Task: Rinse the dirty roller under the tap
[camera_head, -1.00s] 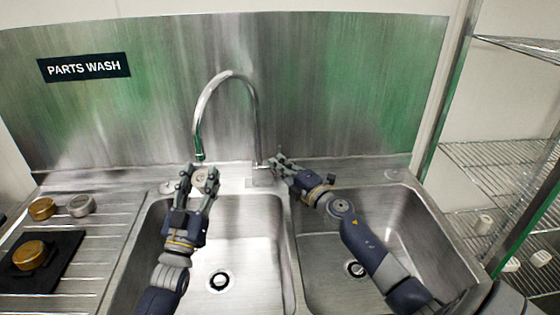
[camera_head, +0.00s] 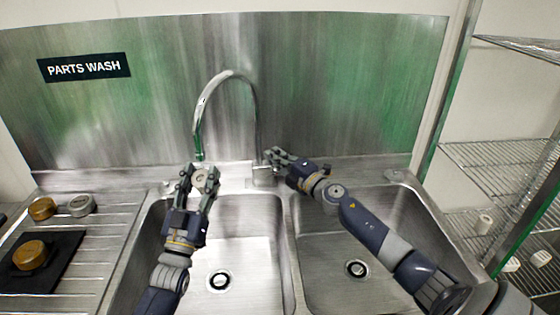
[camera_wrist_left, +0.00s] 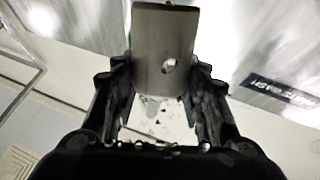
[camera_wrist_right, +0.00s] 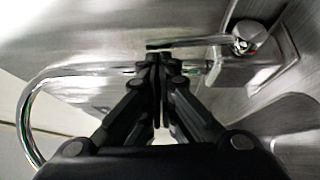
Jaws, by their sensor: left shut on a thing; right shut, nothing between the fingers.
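The roller is a grey cylinder with a small hole in its side, seen close up in the left wrist view (camera_wrist_left: 163,35). In the head view the roller (camera_head: 201,177) is mostly hidden by fingers. My left gripper (camera_head: 200,170) is shut on it, just below the spout of the tap (camera_head: 228,73). Small dark specks show below the roller in the left wrist view. I cannot tell if water is running. My right gripper (camera_head: 270,155) is shut and empty beside the tap's base; its fingers also show in the right wrist view (camera_wrist_right: 157,60). I cannot tell if it touches the tap.
Two sink basins lie below, the left one (camera_head: 240,235) and the right one (camera_head: 320,262), both empty. On the left drainboard are a gold part (camera_head: 41,208), a grey part (camera_head: 81,205) and a gold part (camera_head: 29,255) on a black mat (camera_head: 58,268). Wire shelves (camera_head: 500,165) stand right.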

